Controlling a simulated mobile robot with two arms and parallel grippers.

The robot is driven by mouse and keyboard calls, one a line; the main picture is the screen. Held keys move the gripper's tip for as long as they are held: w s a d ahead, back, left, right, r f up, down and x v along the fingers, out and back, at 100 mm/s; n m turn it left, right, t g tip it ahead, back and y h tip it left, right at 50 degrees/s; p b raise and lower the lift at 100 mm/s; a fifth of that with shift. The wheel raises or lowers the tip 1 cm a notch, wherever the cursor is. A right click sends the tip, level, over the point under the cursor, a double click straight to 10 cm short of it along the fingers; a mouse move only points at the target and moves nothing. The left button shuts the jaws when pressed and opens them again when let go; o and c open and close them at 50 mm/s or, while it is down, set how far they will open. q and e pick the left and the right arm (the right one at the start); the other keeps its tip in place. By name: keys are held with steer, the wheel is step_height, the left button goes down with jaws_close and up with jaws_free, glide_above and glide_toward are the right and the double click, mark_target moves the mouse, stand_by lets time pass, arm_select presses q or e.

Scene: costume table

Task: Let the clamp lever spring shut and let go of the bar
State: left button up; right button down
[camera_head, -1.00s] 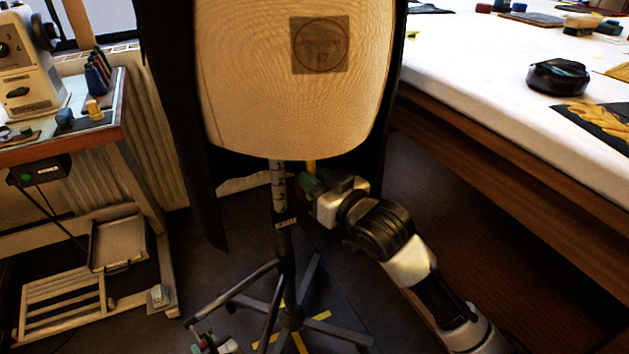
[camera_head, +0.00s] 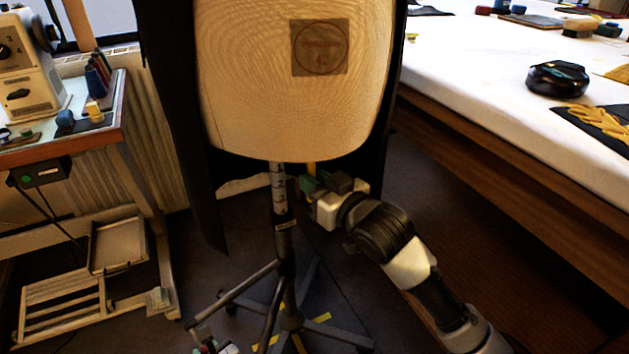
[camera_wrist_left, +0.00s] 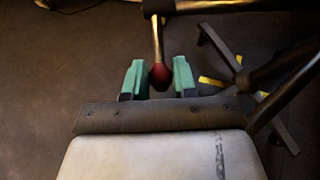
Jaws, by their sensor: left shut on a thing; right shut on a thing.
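A dress form (camera_head: 290,80) stands on a dark post (camera_head: 280,200). My right gripper (camera_head: 311,182) is beneath its lower edge, just right of the post. It is shut on a thin yellowish bar (camera_head: 311,167); its fingertips are partly hidden. My left gripper (camera_head: 207,343) shows only in part at the bottom of the head view. In the left wrist view, its green fingers (camera_wrist_left: 159,78) stand either side of the red knob (camera_wrist_left: 160,76) on a metal lever (camera_wrist_left: 157,38) and are shut on it. The clamp that the lever works cannot be made out.
The stand's legs (camera_head: 340,335) spread on the dark floor over yellow tape (camera_head: 320,318). A white-topped table (camera_head: 470,60) is at right, a wooden machine bench (camera_head: 90,135) at left. Dark cloth (camera_head: 178,130) hangs beside the form.

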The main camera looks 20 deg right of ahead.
arm_select(q)
steer(key=shift+f, duration=0.15)
arm_select(e)
steer(key=shift+d+r, duration=0.1)
steer(key=shift+r, duration=0.2)
arm_select(q)
steer(key=shift+w+a+f, duration=0.25)
steer(key=shift+w+f, duration=0.35)
steer(key=shift+f, duration=0.35)
steer(key=shift+w+f, duration=0.1)
steer(key=shift+x, duration=1.1)
steer(key=shift+f, duration=0.1)
steer(key=o, duration=1.1)
steer(key=shift+c, duration=0.2)
